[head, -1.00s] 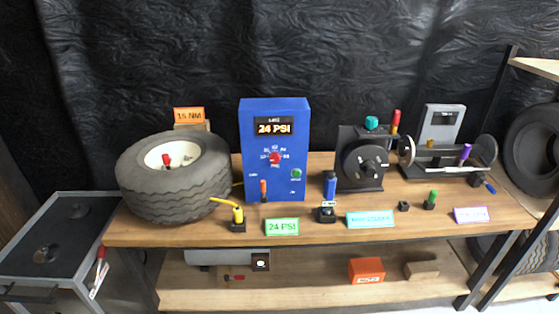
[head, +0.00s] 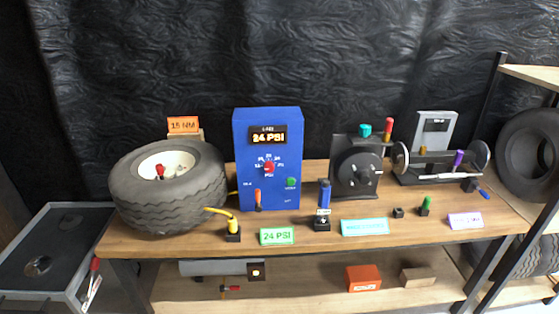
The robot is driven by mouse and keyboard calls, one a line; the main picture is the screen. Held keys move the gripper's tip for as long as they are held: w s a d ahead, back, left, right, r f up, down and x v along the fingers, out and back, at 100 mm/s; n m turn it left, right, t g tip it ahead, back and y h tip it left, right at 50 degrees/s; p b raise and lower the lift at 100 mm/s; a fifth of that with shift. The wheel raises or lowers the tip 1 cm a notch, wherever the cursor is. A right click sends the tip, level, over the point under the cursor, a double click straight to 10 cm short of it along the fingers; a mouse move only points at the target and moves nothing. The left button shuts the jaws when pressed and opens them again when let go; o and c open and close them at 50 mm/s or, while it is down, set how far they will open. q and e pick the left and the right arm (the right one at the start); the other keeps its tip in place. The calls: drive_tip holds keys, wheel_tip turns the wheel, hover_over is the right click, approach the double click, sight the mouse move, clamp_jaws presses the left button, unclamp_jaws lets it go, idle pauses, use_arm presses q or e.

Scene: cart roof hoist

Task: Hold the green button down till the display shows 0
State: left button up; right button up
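A blue box (head: 250,185) stands upright on the bench, behind the front row of small items. Its display (head: 268,138) reads 24 PSI in orange digits. A red knob (head: 268,168) sits on its face inside a ring of numbers. The green button (head: 291,183) is on the right of the face, below and right of the knob, with nothing touching it. An orange-handled lever or tool (head: 257,198) is at the lower left of the face. Neither of my grippers shows in the head view.
A tyre (head: 170,185) lies left of the box, with a yellow hose fitting (head: 232,228) in front of it. A green 24 PSI card (head: 277,236) and a blue-handled tool (head: 324,194) stand near the front edge. A black round device (head: 355,167) stands to the right.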

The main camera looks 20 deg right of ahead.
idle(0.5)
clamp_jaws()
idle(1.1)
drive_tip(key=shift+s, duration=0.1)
